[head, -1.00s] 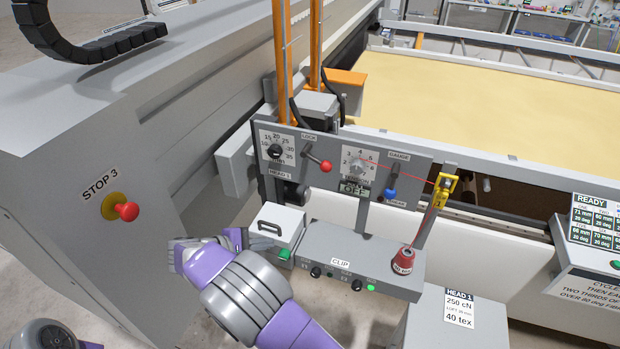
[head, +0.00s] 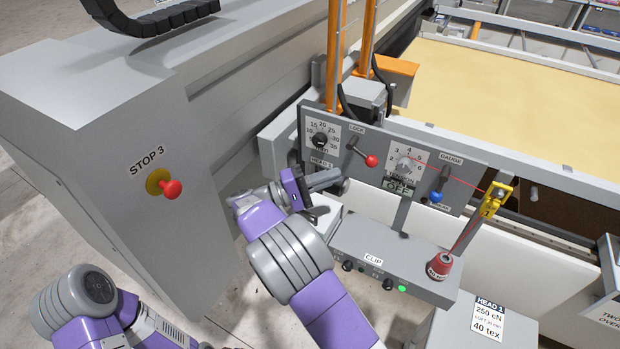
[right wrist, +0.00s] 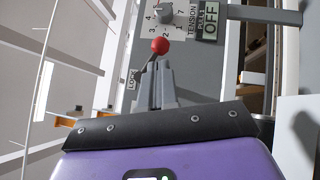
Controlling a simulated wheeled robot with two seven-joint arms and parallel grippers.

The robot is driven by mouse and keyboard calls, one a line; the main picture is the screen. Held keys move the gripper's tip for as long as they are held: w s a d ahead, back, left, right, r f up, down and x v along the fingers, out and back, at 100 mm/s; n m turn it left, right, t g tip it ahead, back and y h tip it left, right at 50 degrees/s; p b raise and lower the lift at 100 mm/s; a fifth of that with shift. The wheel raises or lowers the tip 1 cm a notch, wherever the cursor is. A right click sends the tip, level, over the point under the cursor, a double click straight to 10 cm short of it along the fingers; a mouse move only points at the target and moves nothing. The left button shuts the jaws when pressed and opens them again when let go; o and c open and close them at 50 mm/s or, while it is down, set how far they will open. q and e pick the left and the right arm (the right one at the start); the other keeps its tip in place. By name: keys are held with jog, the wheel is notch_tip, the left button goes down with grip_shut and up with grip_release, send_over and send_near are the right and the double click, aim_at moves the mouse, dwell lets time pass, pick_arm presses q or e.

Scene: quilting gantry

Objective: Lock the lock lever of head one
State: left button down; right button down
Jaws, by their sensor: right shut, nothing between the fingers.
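The lock lever of head one (head: 361,154) is on the grey panel, beside the LOCK label. It slants down to the right and ends in a red ball. My right gripper (head: 333,179) is shut and empty, just below and left of the lever in the head view. In the right wrist view the red ball (right wrist: 160,46) shows just beyond the tips of my right gripper (right wrist: 156,68). I cannot tell whether they touch. The wrist hides part of the panel's lower left. My left arm shows at the lower left, but its gripper is out of view.
On the same panel are the HEAD 1 dial (head: 320,140), the tension dial (head: 404,163) and the blue-knobbed gauge lever (head: 436,196). A red thread runs to a yellow guide (head: 495,200) and red cone (head: 440,266). The CLIP box (head: 385,255) sits below. A STOP 3 button (head: 171,189) is left.

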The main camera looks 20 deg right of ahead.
jog(key=d, duration=0.2)
jog(key=d+r+p, duration=0.1)
jog(key=d, duration=0.3)
jog(key=shift+d+r, duration=0.3)
jog(key=shift+r, duration=0.05)
jog(key=shift+w+a+f, duration=0.1)
jog(key=shift+a+f, duration=0.05)
jog(key=shift+a, duration=0.25)
jog(key=b, duration=0.2)
send_near(366, 162)
jog(key=a+f, duration=0.2)
jog(key=a, duration=0.4)
jog(key=shift+a+f, duration=0.3)
